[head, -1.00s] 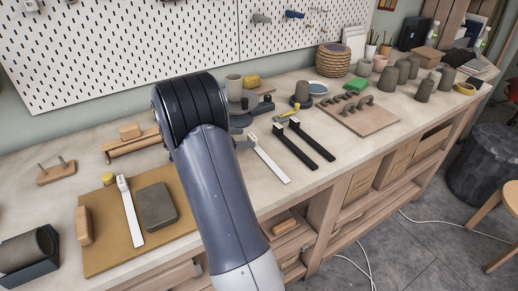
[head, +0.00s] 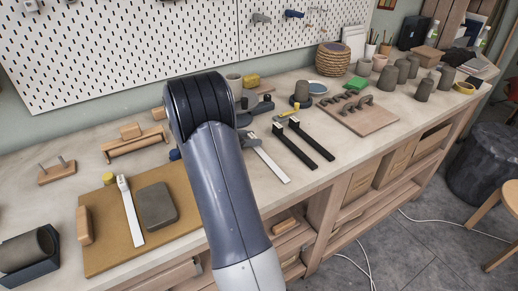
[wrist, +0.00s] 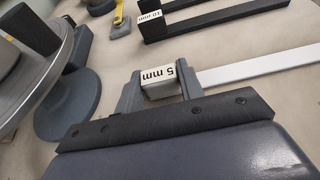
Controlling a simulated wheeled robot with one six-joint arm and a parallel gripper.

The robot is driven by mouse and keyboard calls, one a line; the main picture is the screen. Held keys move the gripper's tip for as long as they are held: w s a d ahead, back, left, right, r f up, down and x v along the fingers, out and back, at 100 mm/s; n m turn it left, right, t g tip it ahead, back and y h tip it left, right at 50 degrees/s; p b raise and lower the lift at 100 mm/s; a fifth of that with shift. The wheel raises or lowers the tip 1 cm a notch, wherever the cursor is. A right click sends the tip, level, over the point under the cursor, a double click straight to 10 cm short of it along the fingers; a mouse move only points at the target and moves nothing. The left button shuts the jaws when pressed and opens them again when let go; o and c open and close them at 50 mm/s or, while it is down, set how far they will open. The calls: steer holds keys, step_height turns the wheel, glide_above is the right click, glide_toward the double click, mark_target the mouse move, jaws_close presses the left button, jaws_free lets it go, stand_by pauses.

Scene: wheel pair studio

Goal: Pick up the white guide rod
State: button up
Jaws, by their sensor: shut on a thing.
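A white guide rod (head: 270,165) lies on the bench in the head view, beside two black rods. In the wrist view the white rod (wrist: 260,67) runs off to the right from an end block labelled "5 mm". My gripper (wrist: 158,84) is shut on this end block, one finger on each side. The rod looks level and close to the bench; I cannot tell whether it touches it. In the head view my arm hides most of the gripper. Another white rod (head: 131,212) lies on the brown board at left.
Two black rods (head: 303,146) with labelled ends lie just right of the held rod. A grey round stand (wrist: 70,105) is close to the left of my gripper. A brown board (head: 110,255) holds a grey block (head: 156,205). The bench's front edge is near the rod's far end.

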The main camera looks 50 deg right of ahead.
steer(key=shift+c, duration=0.4)
step_height(320, 180, up, 10)
